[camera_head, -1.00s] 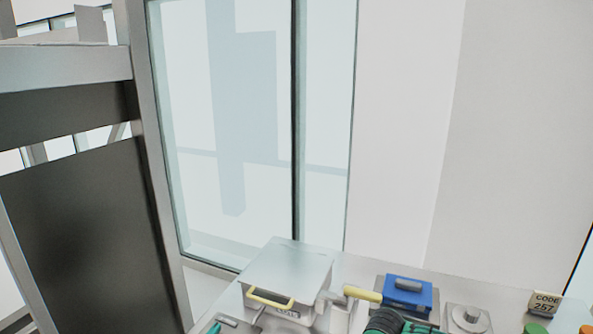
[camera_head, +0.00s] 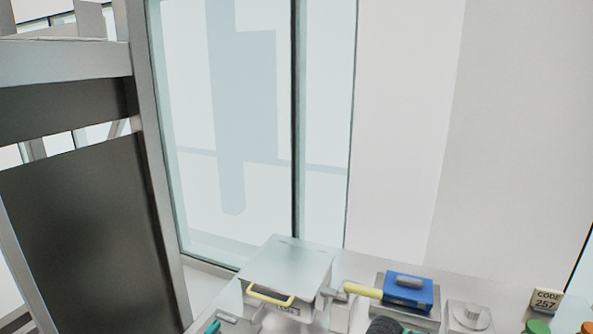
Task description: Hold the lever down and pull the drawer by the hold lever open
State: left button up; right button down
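A pale grey box with a flat top (camera_head: 288,262) stands on the table at the bottom centre. A yellow loop handle (camera_head: 270,299) is on its front, and the drawer looks closed. A lever with a yellow grip (camera_head: 362,291) sticks out to the right from a grey pivot beside the box, close to level. Part of my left gripper (camera_head: 231,319), grey with teal, shows at the bottom edge, left of and below the yellow handle. Its fingertips are not clear. A dark part of my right arm (camera_head: 384,326) shows below the lever; its fingers are hidden or out of frame.
A blue block with a grey top piece (camera_head: 408,289) stands right of the lever. A grey knob (camera_head: 471,314) is further right. A "CODE 257" sign (camera_head: 545,300) and green and orange buttons (camera_head: 537,327) are at the right. A glass wall rises behind the table.

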pick_arm(q)
jog(key=shift+r+p, duration=0.3)
jog(key=shift+p, duration=0.1)
dwell(0.3)
jog(key=shift+c, duration=0.8)
jog(key=shift+a, duration=0.1)
